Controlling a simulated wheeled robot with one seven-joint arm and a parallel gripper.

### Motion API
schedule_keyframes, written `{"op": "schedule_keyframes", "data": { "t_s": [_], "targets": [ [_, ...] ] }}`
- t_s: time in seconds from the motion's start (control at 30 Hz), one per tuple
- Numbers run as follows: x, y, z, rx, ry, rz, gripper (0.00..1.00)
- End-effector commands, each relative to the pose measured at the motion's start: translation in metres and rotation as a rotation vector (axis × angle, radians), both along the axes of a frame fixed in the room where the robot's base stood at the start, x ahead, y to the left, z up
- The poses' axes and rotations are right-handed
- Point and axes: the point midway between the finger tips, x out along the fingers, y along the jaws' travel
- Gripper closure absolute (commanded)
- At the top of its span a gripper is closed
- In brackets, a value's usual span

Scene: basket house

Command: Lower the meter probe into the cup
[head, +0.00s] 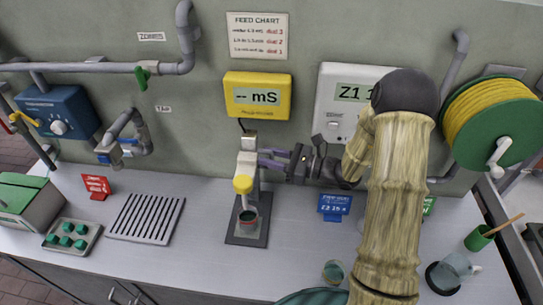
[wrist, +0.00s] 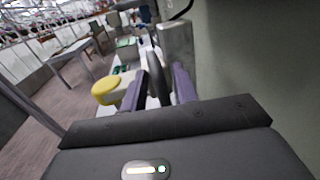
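The yellow meter (head: 257,95) on the wall reads "-- mS". Its pale stand (head: 247,160) is below, with a cable running down to it. A yellow round cap (head: 242,184) sits at the stand's front, above the cup (head: 248,217). The probe itself is hard to make out beneath the cap. The cup stands on a dark base (head: 240,236). My gripper (head: 263,158) reaches in from the right at the stand's upper part. In the wrist view its purple fingers (wrist: 157,92) are apart, with a dark upright piece between them; contact is unclear. The yellow cap (wrist: 106,90) shows left of the fingers.
A slotted rack (head: 146,218) and a green-button box (head: 72,235) lie left. A blue sign (head: 334,206) stands right of the stand. A clear glass (head: 333,271) is near the front edge. The counter before the stand is clear.

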Motion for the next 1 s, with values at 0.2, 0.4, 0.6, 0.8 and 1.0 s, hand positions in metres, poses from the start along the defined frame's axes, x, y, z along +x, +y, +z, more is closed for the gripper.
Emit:
{"op": "schedule_keyframes", "data": {
  "t_s": [0.2, 0.4, 0.6, 0.8, 1.0],
  "targets": [
    [0.0, 0.0, 0.0, 0.0, 0.0, 0.0, 1.0],
    [0.0, -0.001, 0.0, 0.0, 0.0, 0.0, 1.0],
    [0.0, -0.001, -0.013, -0.001, 0.001, -0.001, 1.0],
    [0.0, -0.001, -0.043, 0.0, 0.003, -0.001, 1.0],
    [0.0, -0.001, -0.069, -0.001, 0.003, 0.0, 1.0]
  ]
}}
